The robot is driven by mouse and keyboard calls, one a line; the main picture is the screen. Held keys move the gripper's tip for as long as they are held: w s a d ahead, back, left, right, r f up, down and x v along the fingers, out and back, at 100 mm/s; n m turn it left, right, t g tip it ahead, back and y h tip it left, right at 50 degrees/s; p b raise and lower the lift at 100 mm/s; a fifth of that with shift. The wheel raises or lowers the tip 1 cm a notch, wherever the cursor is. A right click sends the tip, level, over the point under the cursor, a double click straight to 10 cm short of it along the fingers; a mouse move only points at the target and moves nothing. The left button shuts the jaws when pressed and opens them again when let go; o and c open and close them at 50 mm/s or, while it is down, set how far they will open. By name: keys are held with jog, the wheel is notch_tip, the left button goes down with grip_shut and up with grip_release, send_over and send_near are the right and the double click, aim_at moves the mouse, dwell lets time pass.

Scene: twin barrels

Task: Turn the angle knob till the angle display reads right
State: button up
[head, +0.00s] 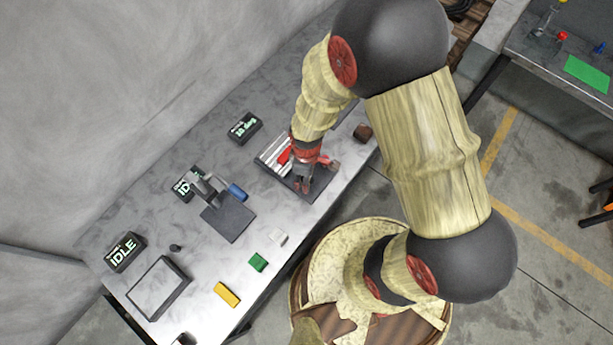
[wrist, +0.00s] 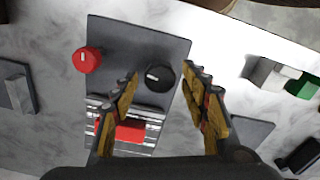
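A dark panel (wrist: 122,36) carries a red knob (wrist: 87,61) and a black knob (wrist: 160,76) with a white mark. No label shows which one is the angle knob. In the head view, the panel (head: 318,187) lies near the table's right end, partly hidden by my arm. The angle display (head: 243,127) stands behind it and seems to read "10 deg"; the first digits are small. My gripper (wrist: 161,72) is open over the panel. The black knob shows between its fingertips, closer to the left one; I cannot tell whether they touch it.
Bright bars with a red block (wrist: 120,131) lie on the panel close to the left finger. Two displays (head: 123,252) reading IDLE stand farther left on the table. A green block (head: 257,262), a yellow block (head: 227,294) and a pale block lie along the front edge.

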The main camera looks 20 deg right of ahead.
jog(key=shift+o, duration=0.3)
notch_tip(320, 180, up, 12)
dwell(0.5)
dwell(0.5)
jog(key=s+d+r+m+t+b, duration=0.2)
jog(key=r+m+b, duration=0.3)
jog(key=r, duration=0.3)
jog(key=s+d+r+m+t+b, duration=0.3)
jog(key=s+d+r+m+b, duration=0.2)
jog(key=r+b, duration=0.1)
jog(key=shift+s+d+r+m+t+b, duration=0.2)
jog(key=shift+s+r+m+t+b, duration=0.1)
jog(key=shift+r, duration=0.55)
dwell(2.3)
